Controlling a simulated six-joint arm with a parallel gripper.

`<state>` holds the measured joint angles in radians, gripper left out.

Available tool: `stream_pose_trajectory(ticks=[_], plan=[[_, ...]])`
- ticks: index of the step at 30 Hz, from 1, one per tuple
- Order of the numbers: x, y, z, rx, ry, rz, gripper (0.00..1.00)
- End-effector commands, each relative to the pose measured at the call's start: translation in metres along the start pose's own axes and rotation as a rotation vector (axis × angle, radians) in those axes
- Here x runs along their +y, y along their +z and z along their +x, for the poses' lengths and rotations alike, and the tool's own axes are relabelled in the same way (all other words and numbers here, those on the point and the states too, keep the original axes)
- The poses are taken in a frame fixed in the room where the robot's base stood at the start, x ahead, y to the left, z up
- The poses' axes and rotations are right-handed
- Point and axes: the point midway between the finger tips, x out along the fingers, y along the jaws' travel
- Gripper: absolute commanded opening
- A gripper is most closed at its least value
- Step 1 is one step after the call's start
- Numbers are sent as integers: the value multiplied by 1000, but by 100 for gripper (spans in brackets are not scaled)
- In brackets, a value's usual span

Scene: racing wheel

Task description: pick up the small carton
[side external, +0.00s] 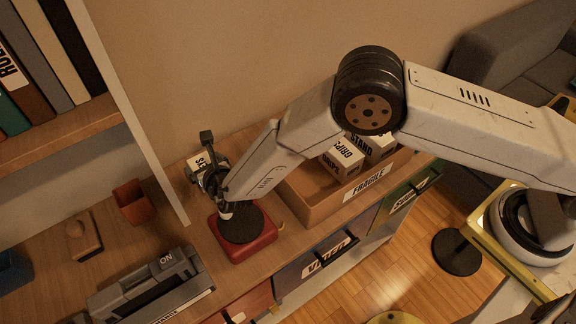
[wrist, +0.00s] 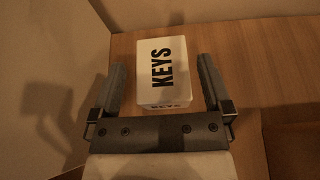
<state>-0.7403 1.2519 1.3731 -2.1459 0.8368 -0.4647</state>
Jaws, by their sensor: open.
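The small carton (wrist: 163,68) is white with "KEYS" in black. It stands on the wooden surface between my gripper's two fingers in the wrist view, with a gap to each finger. In the side view the carton (side external: 201,162) is mostly hidden behind my gripper (side external: 199,158), with only a pale lettered part showing. My gripper is open, and the fingers reach along both sides of the carton.
A brown box (side external: 318,208) marked "FRAGILE" holds cartons labelled "GRIPS" (side external: 343,160) and "STAND" (side external: 373,146). A red block with a black disc (side external: 243,238) stands in front of my gripper. A red cup (side external: 134,202) and grey device (side external: 150,288) are to the left. The wall is behind.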

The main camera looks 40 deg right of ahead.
Motion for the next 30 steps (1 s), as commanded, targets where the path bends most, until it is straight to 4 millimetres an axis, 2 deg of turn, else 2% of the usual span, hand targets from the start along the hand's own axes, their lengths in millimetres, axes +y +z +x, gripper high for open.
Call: stream_pose_trajectory(ticks=[2, 12, 30], plan=[[0, -11, 4, 1, 0, -1, 100], [0, -8, 31, -1, -1, -1, 100], [0, -7, 33, 0, 0, -1, 100]])
